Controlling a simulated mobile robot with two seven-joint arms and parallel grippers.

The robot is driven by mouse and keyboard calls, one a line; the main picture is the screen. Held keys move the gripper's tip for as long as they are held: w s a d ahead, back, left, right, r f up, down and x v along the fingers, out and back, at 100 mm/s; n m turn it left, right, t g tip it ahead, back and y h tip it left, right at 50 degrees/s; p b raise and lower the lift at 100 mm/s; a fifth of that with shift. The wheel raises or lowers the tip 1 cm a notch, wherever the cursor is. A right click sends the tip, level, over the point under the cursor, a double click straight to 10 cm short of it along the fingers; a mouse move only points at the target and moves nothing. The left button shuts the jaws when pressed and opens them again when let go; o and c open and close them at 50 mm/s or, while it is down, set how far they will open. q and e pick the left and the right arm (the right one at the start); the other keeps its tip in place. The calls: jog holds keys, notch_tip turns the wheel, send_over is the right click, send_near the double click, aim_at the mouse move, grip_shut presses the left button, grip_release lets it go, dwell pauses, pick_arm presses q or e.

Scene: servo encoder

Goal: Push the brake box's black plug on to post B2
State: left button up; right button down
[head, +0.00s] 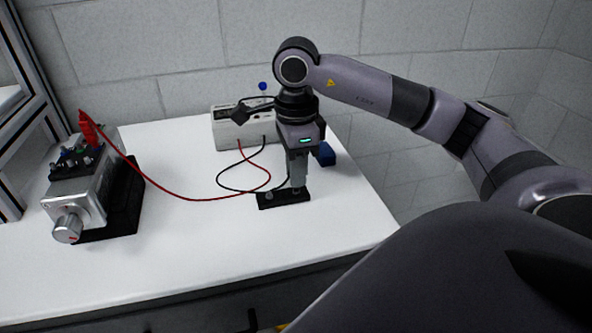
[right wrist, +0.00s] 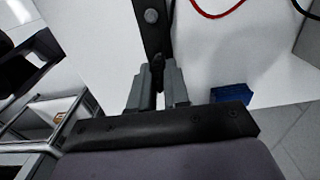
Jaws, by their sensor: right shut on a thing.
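The brake box (head: 232,127) is a pale box at the back of the table, with a red lead and a black lead (head: 222,177) coming from its front. The black lead loops to my right gripper (head: 297,186), which points down over a small black plate (head: 270,201). The right gripper (right wrist: 158,88) is shut on the dark plug (right wrist: 158,62), mostly hidden between its fingers. The motor unit (head: 80,190) at the left carries a dark terminal block with coloured posts. The red plug (head: 88,128) stands there. Post labels are too small to read. My left gripper is not in view.
A blue block (head: 325,154) lies right of my right gripper, near the table's right edge. The red lead (head: 175,194) crosses the white table (head: 190,260) between motor unit and box. A metal frame (head: 30,100) stands at the left. The table's front middle is clear.

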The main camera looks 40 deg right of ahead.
jog(key=shift+r, duration=0.25)
jog(key=shift+r+p, duration=2)
jog(key=shift+r, duration=0.4)
jog(key=shift+f, duration=0.1)
